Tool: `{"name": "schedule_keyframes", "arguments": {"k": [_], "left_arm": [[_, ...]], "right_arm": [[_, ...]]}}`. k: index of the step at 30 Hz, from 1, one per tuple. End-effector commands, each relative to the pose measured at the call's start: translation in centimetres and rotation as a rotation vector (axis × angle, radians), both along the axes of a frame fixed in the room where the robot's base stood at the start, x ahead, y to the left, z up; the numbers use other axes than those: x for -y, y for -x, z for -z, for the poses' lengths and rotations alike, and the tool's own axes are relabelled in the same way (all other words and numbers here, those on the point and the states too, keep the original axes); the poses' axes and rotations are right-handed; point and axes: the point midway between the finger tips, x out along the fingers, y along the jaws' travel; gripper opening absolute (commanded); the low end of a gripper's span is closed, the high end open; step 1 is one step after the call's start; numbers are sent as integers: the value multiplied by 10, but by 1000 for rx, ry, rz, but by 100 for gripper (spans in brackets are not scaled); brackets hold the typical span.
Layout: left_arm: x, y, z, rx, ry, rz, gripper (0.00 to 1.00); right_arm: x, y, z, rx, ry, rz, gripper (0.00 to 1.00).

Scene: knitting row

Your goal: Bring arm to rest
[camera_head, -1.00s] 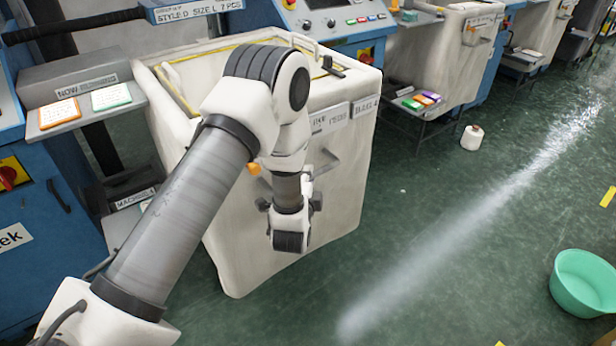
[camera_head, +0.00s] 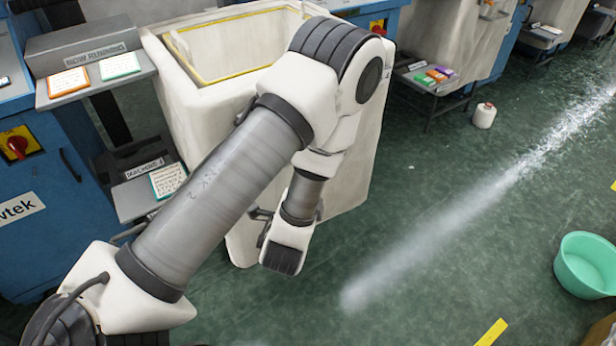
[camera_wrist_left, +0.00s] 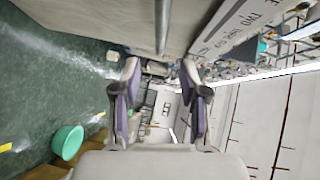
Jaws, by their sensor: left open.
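My left arm reaches in from the lower left in the head view, bends at a raised elbow and hangs down in front of a white bin (camera_head: 182,102). My left gripper (camera_head: 262,216) is near the bin's lower front, mostly hidden behind my wrist. In the left wrist view the left gripper (camera_wrist_left: 158,78) has its two purple-padded fingers spread apart, with nothing between them. I cannot tell how close the fingers are to the bin. My right arm and gripper are in neither view.
A blue machine (camera_head: 95,190) with a shelf (camera_head: 85,91) holding two cards stands left; a third card (camera_head: 167,180) lies on a lower tray. A green basin (camera_head: 587,265) is on the floor at right, a white container (camera_head: 484,115) farther back. The green floor between is clear.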

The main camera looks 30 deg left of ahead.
Motion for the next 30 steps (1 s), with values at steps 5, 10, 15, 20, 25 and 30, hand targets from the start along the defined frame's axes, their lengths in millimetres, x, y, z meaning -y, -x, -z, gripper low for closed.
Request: {"name": "schedule_keyframes", "arguments": {"k": [5, 10, 15, 20, 25, 30], "left_arm": [[1, 3, -1, 1, 0, -1, 43], [1, 3, -1, 1, 0, -1, 43], [1, 3, -1, 0, 1, -1, 43], [-4, 13, -7, -46, 7, -14, 43], [-8, 64, 29, -329, 245, -59, 43], [25, 166, 107, -720, 836, -348, 43]], "right_arm": [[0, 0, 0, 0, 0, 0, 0], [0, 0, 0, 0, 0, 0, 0], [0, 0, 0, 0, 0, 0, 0], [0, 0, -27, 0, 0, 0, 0], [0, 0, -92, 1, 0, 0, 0], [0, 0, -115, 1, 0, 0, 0]]}}
